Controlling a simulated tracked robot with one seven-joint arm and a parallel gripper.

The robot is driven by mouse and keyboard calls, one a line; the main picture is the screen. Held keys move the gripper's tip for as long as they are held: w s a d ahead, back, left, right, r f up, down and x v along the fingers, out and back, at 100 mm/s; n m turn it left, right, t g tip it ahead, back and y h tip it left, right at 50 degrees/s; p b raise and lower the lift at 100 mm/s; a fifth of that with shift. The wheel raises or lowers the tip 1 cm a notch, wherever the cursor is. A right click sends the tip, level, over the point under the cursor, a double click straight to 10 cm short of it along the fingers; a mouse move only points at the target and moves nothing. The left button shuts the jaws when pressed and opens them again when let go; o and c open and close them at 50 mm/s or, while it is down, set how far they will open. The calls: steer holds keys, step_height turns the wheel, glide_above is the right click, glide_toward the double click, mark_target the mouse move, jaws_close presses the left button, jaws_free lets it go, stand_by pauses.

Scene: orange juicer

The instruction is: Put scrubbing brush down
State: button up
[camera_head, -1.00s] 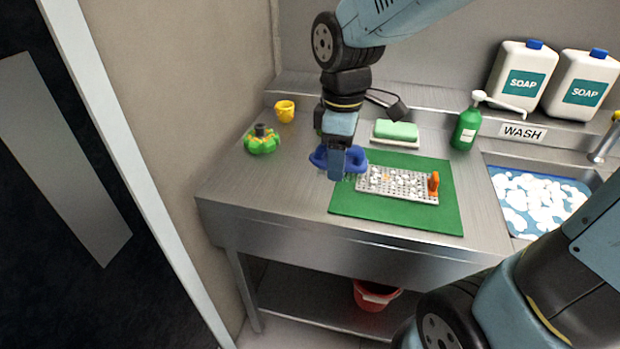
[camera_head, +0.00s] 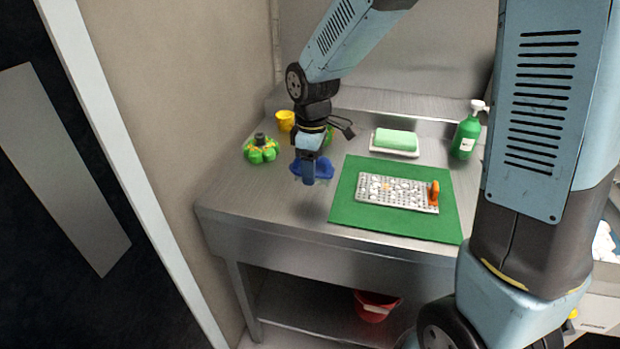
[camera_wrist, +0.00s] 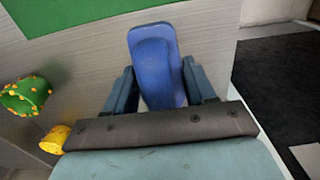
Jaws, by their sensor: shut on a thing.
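My gripper (camera_head: 309,178) hangs over the left part of the steel counter, left of the green mat. It is shut on the blue scrubbing brush (camera_head: 325,170). In the wrist view the blue brush (camera_wrist: 157,68) sits between the two fingers, its handle lengthwise between them. In the head view the fingers cover part of the brush. It appears to be a little above the counter (camera_head: 265,205), but the exact gap is hard to tell.
A green mat (camera_head: 350,222) holds a metal grate (camera_head: 395,191) with an orange piece. A green-and-orange pot-like object (camera_head: 261,150) and a yellow cup (camera_head: 285,120) stand at the left. A green sponge (camera_head: 396,139) and green soap bottle (camera_head: 467,135) stand behind. Bare counter lies left of the mat.

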steer(key=shift+w+a+f, duration=0.2)
steer(key=shift+w+f, duration=0.4)
steer(key=shift+f, duration=1.6)
steer(key=o, duration=1)
steer(key=shift+f, duration=0.1)
